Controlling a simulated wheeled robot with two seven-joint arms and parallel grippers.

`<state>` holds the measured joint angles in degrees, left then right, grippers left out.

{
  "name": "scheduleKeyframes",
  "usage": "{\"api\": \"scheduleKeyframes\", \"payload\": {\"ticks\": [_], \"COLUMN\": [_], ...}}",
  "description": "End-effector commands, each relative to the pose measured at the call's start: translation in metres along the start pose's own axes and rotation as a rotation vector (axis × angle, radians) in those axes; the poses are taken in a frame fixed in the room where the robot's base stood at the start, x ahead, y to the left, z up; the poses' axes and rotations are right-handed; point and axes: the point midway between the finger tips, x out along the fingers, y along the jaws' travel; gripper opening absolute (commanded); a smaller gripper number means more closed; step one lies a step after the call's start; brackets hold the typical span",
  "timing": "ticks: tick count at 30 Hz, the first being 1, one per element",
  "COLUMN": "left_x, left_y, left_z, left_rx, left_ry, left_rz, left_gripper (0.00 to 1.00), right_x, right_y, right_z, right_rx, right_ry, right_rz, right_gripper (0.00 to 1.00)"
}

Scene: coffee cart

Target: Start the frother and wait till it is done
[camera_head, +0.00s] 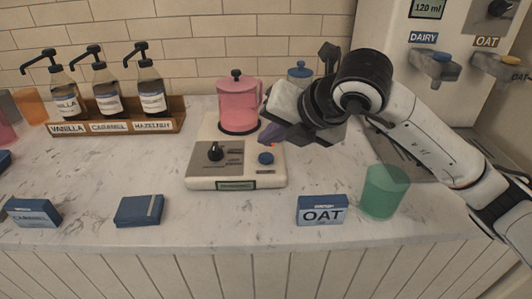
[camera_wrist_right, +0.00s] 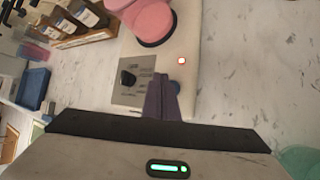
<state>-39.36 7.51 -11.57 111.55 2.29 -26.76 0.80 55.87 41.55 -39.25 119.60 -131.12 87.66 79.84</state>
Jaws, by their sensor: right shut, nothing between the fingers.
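The frother has a cream base (camera_head: 205,179) with a pink lidded jug (camera_head: 238,105) standing on it. A black dial (camera_head: 215,152) and a blue button (camera_head: 265,158) are on its front part. My right gripper (camera_head: 270,136) is shut and empty, above the base just behind the blue button. In the right wrist view its dark fingers (camera_wrist_right: 161,80) partly hide the blue button (camera_wrist_right: 175,87); I cannot tell whether they touch it. A small red light (camera_wrist_right: 181,61) shows on the base near the jug. My left gripper is not in view.
A wooden rack of syrup bottles (camera_head: 115,127) stands at the back left. An OAT carton (camera_head: 322,210) and a green cup (camera_head: 383,192) are at the front right. A blue box (camera_head: 139,210) lies front left. A dispenser (camera_head: 435,65) stands right. The counter between these is clear.

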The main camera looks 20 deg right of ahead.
Motion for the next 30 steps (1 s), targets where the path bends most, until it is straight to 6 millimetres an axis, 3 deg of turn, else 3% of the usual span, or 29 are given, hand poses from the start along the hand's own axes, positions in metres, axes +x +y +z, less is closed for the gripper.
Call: {"api": "scheduleKeyframes", "payload": {"ticks": [10, 30], "left_x": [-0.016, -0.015], "left_y": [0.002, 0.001], "left_z": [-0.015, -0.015], "left_rx": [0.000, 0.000], "left_ry": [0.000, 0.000], "left_rz": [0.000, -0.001], "left_gripper": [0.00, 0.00], "right_x": [-0.026, -0.026], "right_y": [0.019, 0.019], "right_z": [0.019, 0.019], "right_rx": [0.000, 0.000], "right_ry": [-0.001, 0.000], "right_rz": [0.001, 0.000], "right_gripper": [0.00, 0.00]}}
